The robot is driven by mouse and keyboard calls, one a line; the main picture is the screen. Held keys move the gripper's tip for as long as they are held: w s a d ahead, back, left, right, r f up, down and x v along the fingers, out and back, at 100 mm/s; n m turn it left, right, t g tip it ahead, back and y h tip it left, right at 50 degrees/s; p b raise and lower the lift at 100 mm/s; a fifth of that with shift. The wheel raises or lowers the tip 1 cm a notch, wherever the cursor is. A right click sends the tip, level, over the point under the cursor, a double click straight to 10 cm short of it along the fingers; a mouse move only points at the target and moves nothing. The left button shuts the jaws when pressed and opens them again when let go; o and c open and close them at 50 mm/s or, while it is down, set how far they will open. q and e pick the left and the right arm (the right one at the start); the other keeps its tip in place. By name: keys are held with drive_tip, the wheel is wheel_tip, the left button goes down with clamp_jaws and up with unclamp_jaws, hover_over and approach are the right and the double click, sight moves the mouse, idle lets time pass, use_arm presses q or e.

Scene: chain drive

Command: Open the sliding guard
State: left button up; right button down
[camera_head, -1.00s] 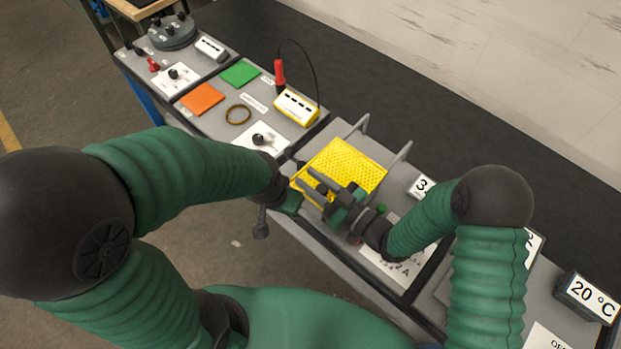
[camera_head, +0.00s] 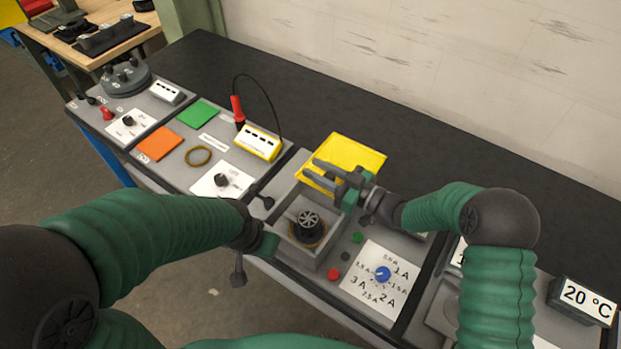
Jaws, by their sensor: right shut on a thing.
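The yellow sliding guard (camera_head: 350,153) lies at the back of the chain drive station, slid away from the box in front. The open box (camera_head: 283,222) shows a dark wheel (camera_head: 308,222) with a brownish ring around its foot. My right gripper (camera_head: 318,172) is at the guard's front edge, shut on it; its fingers hide part of that edge. My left gripper (camera_head: 254,222) is low at the left of the box, apart from the guard. Whether its jaws are open does not show clearly.
Right of the box are a red button (camera_head: 333,274), a green button (camera_head: 357,237) and a blue knob (camera_head: 383,274) on a white dial plate. A yellow meter (camera_head: 259,143) with a red probe (camera_head: 238,112) stands left of the guard. The dark bench behind is clear.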

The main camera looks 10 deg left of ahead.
use_arm(q)
drive_tip(key=shift+s, duration=0.1)
use_arm(e)
drive_tip(key=c, duration=1.4)
unclamp_jaws()
drive_tip(key=shift+d, duration=0.1)
drive_tip(key=shift+o, duration=1.4)
drive_tip(key=shift+s, duration=0.1)
use_arm(q)
drive_tip(key=shift+s+d+r, duration=0.1)
drive_tip(key=shift+d+r, duration=0.05)
drive_tip(key=shift+d, duration=0.1)
use_arm(e)
drive_tip(key=shift+d, duration=0.2)
drive_tip(key=shift+s+d, duration=0.1)
drive_tip(key=shift+d, duration=0.2)
use_arm(q)
drive_tip(key=shift+a+f+b, duration=0.1)
drive_tip(key=shift+f+b, duration=0.85)
use_arm(e)
drive_tip(key=v, duration=1.6)
